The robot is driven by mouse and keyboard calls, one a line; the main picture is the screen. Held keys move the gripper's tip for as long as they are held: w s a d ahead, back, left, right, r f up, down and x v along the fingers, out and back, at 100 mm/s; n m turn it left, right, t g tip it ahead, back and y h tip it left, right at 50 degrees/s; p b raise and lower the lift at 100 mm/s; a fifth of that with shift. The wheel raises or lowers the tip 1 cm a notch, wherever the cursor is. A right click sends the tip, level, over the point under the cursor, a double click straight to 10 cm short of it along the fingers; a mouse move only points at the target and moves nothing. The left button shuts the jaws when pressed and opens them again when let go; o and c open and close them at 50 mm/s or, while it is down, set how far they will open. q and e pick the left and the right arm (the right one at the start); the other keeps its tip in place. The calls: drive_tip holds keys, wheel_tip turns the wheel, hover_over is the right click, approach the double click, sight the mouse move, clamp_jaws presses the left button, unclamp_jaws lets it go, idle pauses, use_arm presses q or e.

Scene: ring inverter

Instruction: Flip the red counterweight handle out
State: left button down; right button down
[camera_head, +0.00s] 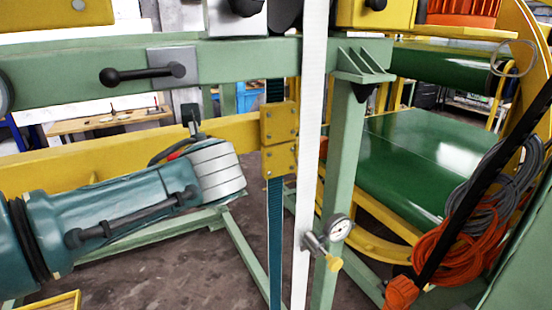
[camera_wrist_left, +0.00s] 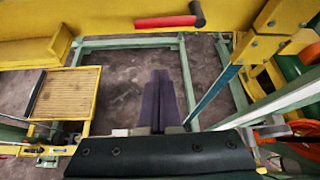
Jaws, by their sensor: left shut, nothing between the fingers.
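The red handle (camera_wrist_left: 165,21) is a short red bar lying roughly level against the yellow beam (camera_wrist_left: 100,22) at the top of the left wrist view. Its right end joins a black pivot piece (camera_wrist_left: 198,14). In the head view only a small bit of red (camera_head: 176,154) shows behind my left wrist, beside a black upright part (camera_head: 190,118); my arm hides most of it. My left gripper (camera_wrist_left: 160,76) is shut and empty, its dark fingers together over the floor, apart from the handle. My right gripper is in neither view.
A green crossbeam (camera_head: 60,78) with a black lever (camera_head: 140,75) runs above my left arm. A white vertical strip (camera_head: 311,150) and a green post (camera_head: 343,170) with a dial gauge (camera_head: 340,228) stand to the right. A yellow-framed tray (camera_wrist_left: 68,92) sits left.

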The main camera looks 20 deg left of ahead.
use_arm(q)
drive_tip(key=shift+s+r, duration=0.1)
idle(0.4)
drive_tip(key=s+d+f+n+g+h, duration=0.1)
drive_tip(key=s+d+f+n+h, duration=0.1)
drive_tip(key=s+d+n, duration=0.3)
drive_tip(key=s+d+f+n+g+h+p, duration=0.1)
drive_tip(key=s+f+n+h, duration=0.1)
drive_tip(key=s+n, duration=0.3)
drive_tip(key=s+d+f+n+g+h, duration=0.1)
drive_tip(key=s+d+f+n+h, duration=0.15)
drive_tip(key=s, duration=0.45)
drive_tip(key=s+d+r+n+h, duration=0.1)
drive_tip(key=s+d+r+n, duration=0.1)
drive_tip(key=s+n, duration=0.3)
drive_tip(key=s+d+r+n+g+h+p, duration=0.1)
drive_tip(key=s+d+r+n, duration=0.1)
drive_tip(key=s+r+n, duration=0.2)
drive_tip(key=s+n, duration=0.2)
drive_tip(key=s, duration=0.2)
drive_tip(key=shift+g, duration=0.3)
drive_tip(key=shift+s+r+h, duration=0.1)
drive_tip(key=shift+h, duration=0.15)
